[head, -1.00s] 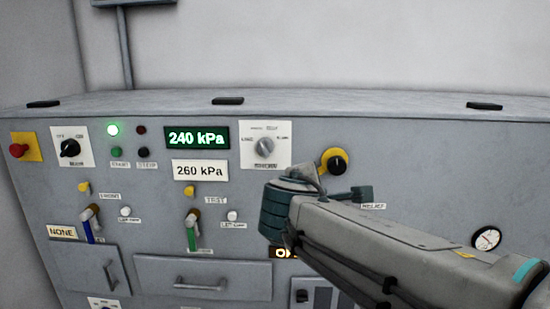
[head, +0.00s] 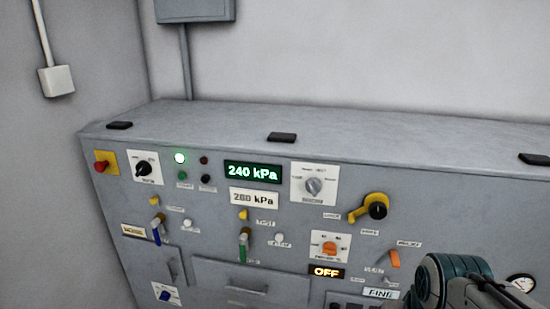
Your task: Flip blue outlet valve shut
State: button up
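The blue outlet valve handle (head: 156,236) is on the left part of the grey panel, below a yellow knob. It hangs down from a small brass-coloured body, above the left drawer front. A similar green valve handle (head: 243,247) also points down, to its right. My arm shows only as a teal and grey link at the bottom right, far from the blue handle. My gripper's fingers are not in view.
The panel holds a red button (head: 101,167), a green 240 kPa display (head: 253,173), a yellow-handled black knob (head: 376,210), an orange selector (head: 330,249) and an orange lever (head: 394,259). The space before the left panel is clear.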

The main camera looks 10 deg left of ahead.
aim_at(156, 222)
jog(key=u, duration=1.65)
jog(key=k, duration=0.55)
jog(key=u, duration=0.25)
jog(key=i, duration=1.3)
jog(key=z, duration=0.45)
